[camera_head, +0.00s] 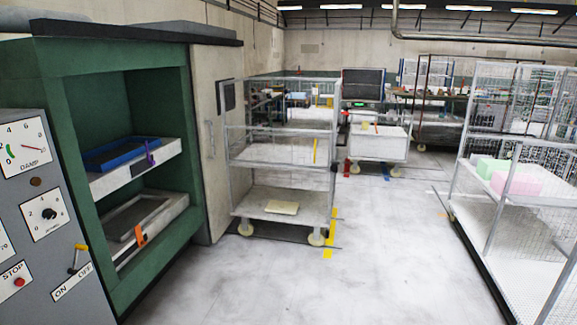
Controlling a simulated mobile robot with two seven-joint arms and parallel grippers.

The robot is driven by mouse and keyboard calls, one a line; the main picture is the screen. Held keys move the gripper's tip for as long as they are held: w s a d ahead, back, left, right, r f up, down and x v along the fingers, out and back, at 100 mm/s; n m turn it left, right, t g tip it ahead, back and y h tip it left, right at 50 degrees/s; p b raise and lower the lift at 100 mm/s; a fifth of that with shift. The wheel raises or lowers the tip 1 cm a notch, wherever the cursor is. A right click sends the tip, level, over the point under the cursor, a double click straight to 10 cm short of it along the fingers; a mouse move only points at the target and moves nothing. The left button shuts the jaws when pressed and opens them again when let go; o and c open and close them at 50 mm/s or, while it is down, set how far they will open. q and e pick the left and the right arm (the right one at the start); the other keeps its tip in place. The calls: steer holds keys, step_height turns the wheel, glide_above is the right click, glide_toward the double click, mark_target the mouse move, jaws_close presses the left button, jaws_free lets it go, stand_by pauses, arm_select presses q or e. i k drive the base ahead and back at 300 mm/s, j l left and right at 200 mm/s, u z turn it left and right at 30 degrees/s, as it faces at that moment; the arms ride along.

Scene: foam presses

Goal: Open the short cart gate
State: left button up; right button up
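A grey metal shelf cart (283,151) on casters stands in the middle, beside the green press. It has wire mesh sides and several white shelves. A yellow strip (315,151) shows near its right side, and a pale yellow slab (282,207) lies on its bottom shelf. I cannot tell which part of it is a gate, or whether one is open or shut. A taller mesh cart (487,226) stands at the right, with green (492,168) and pink (515,183) foam blocks on a shelf. I cannot tell for sure which cart is the short one. Neither of my grippers is in view.
The green press (88,87) and its grey control panel (46,258) fill the left. A beige cabinet (208,130) stands between press and middle cart. A low white cart (378,141) stands behind. The pale floor (385,245) between the middle and right carts is clear.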

mark_target(330, 132)
steer(key=i+l+z, duration=0.1)
steer(key=i+z, duration=0.35)
steer(key=i, duration=1.55)
steer(key=i+u, duration=0.1)
steer(key=i, duration=0.65)
steer(key=i+l+u, duration=0.1)
steer(key=i, duration=0.65)
steer(key=i+l+u, duration=0.1)
steer(key=i+l, duration=0.15)
steer(key=i, duration=0.5)
steer(key=i+l+u, duration=0.25)
steer(key=i+u, duration=0.2)
steer(key=i+l+u, duration=0.95)
steer(key=l, duration=0.25)
steer(key=i, duration=0.1)
